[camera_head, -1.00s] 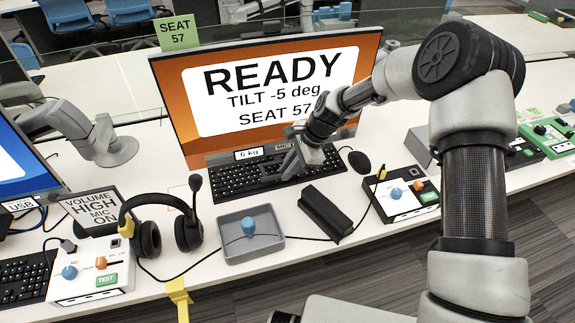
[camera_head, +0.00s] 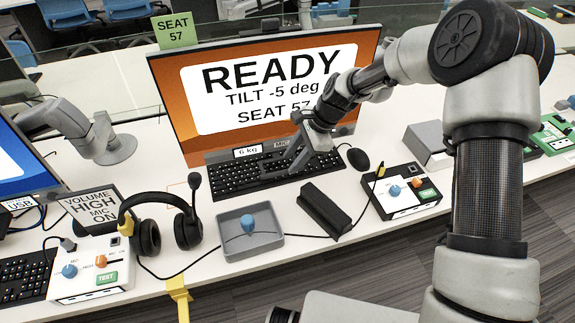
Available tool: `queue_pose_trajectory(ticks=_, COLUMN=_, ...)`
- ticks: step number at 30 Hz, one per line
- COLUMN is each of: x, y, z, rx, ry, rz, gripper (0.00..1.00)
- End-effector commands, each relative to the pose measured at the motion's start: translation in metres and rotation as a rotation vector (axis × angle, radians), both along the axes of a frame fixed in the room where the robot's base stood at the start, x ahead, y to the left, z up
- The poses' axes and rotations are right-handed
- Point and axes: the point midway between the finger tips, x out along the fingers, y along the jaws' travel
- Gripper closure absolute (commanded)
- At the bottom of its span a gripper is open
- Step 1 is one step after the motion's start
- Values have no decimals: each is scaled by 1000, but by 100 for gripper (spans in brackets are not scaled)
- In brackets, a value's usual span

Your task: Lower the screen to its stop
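The screen (camera_head: 180,110) stands behind the keyboard with an orange display reading "READY", "TILT -5 deg" and "SEAT 57". A "6 kg" label (camera_head: 248,152) sits at its lower edge. My gripper (camera_head: 285,165) is in front of the screen's lower right part, above the keyboard. It hides part of the lower edge and the last digits of the seat number. I see no object held, but the gap between its fingers is too small to judge. Whether it touches the screen cannot be told. The screen's stand and stop are hidden.
The keyboard (camera_head: 228,181) lies under the gripper, with a mouse (camera_head: 358,159) to its right. In front are a headset (camera_head: 187,232), a grey tray (camera_head: 272,246) holding a blue knob, a black bar (camera_head: 326,210) and a control box (camera_head: 401,197). A "SEAT 57" sign (camera_head: 175,31) stands behind.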

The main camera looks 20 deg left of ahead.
Motion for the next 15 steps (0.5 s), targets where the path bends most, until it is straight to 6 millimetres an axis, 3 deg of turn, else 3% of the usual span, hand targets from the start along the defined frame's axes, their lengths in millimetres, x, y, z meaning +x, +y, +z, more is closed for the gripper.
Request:
queue_pose_trajectory(ticks=6, x=3, y=-24, z=53, rx=0, ry=-3, rz=-2, gripper=69)
queue_pose_trajectory(ticks=15, x=5, y=-48, z=102, rx=-1, ry=-1, rz=-3, gripper=69)
